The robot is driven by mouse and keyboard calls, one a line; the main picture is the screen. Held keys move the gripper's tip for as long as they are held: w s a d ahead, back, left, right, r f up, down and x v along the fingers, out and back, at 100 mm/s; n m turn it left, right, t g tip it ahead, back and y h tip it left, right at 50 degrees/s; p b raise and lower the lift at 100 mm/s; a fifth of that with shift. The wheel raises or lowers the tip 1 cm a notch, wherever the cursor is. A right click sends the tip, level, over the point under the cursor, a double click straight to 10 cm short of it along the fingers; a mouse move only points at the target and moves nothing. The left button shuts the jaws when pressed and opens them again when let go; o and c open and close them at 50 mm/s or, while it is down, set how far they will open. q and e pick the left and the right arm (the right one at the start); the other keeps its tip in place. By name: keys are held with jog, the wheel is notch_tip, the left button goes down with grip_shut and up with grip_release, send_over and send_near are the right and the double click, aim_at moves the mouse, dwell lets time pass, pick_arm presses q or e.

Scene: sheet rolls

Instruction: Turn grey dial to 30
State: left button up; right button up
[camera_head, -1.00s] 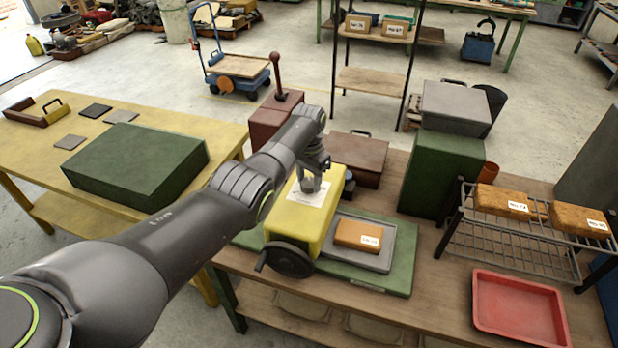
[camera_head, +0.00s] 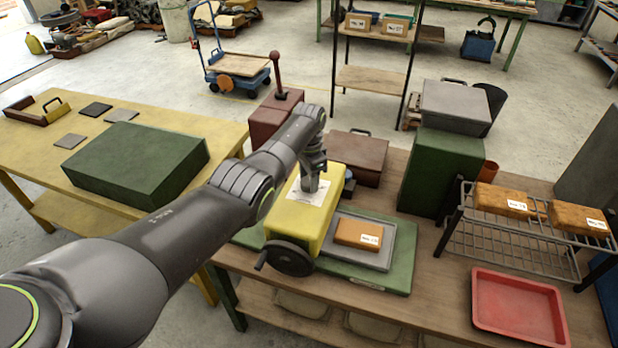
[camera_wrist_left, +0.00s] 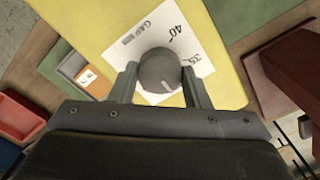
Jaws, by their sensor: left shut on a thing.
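The grey dial (camera_wrist_left: 160,72) sits on a white scale card (camera_wrist_left: 172,40) on top of the yellow machine (camera_head: 300,218). In the left wrist view the card reads "40", "35" and "GAP mm", and a pale mark shows on the dial's lower right; the rest of the scale is hidden. My left gripper (camera_wrist_left: 160,82) is shut on the dial, one finger on each side. In the head view the left gripper (camera_head: 312,184) points down onto the card and hides most of the dial. My right gripper is not in view.
A black handwheel (camera_head: 289,258) is on the machine's front. An orange block (camera_head: 358,235) lies on a grey plate (camera_head: 388,258) beside it. A red tray (camera_head: 520,305) and a wire rack (camera_head: 510,245) stand at the right. A brown box (camera_head: 358,158) is behind.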

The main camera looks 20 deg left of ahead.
pick_arm(q)
jog(key=shift+r, duration=0.1)
jog(key=o, duration=1)
jog(key=shift+r, duration=0.5)
notch_tip(320, 180, up, 16)
jog(key=b, duration=0.2)
jog(key=shift+r, duration=0.2)
